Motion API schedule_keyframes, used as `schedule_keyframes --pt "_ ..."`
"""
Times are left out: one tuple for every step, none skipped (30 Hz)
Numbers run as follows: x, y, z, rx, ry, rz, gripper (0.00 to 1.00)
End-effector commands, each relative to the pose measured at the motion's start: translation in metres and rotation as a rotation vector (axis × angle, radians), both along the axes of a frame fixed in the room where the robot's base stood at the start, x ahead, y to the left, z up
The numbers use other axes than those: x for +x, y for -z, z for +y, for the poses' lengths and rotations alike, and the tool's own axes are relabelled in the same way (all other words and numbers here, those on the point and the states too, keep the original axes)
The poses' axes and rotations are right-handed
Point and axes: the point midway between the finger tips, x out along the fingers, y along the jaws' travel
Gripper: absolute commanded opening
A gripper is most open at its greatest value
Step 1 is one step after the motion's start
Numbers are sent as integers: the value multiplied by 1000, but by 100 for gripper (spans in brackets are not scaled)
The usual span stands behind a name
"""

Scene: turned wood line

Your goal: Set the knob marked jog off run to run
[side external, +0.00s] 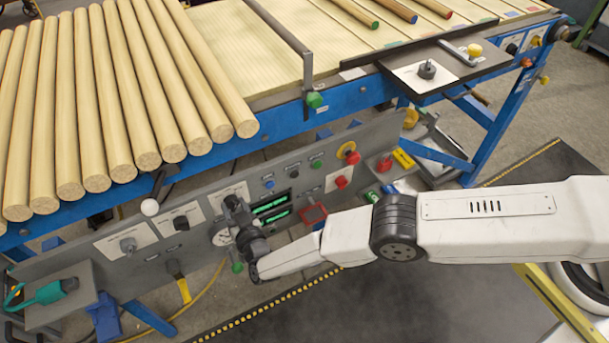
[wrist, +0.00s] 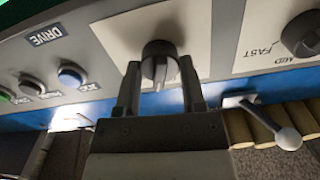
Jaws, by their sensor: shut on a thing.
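A dark round knob (wrist: 159,58) on a white plate (wrist: 215,20) sits between the two fingers of my gripper (wrist: 160,78) in the wrist view. The fingers are shut on its sides. Its grey pointer bar points toward the bottom of the wrist picture. No jog, off or run marking on its plate is readable. In the side view my gripper (side external: 234,208) is at the grey control panel (side external: 95,258), and the knob is mostly hidden behind it.
Another dark knob (wrist: 302,36), marked FAST and MED, is close on the right in the wrist view. Left are a DRIVE label (wrist: 46,34) and push buttons (wrist: 70,75). A white-ball lever (wrist: 288,138) sticks out below. Wooden rods (side external: 120,90) lie above the panel.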

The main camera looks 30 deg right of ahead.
Motion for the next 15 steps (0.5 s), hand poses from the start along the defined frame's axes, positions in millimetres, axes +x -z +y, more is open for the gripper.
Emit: schedule_keyframes --pt "0 0 0 42 0 -1 0" --pt "0 0 0 68 0 -1 0" --pt "0 0 0 103 0 -1 0" --pt "0 0 0 129 0 -1 0" --pt "0 0 0 154 0 -1 0" --pt "0 0 0 188 0 -1 0" --pt "0 0 0 211 0 -1 0" --pt "0 0 0 235 0 -1 0" --pt "0 0 0 264 0 -1 0" --pt "0 0 0 286 0 -1 0" --pt "0 0 0 306 0 -1 0" --pt "0 0 -1 330 0 -1 0" --pt "0 0 -1 348 0 -2 0" --pt "0 0 -1 363 0 -2 0" --pt "0 0 -1 382 0 -2 0"
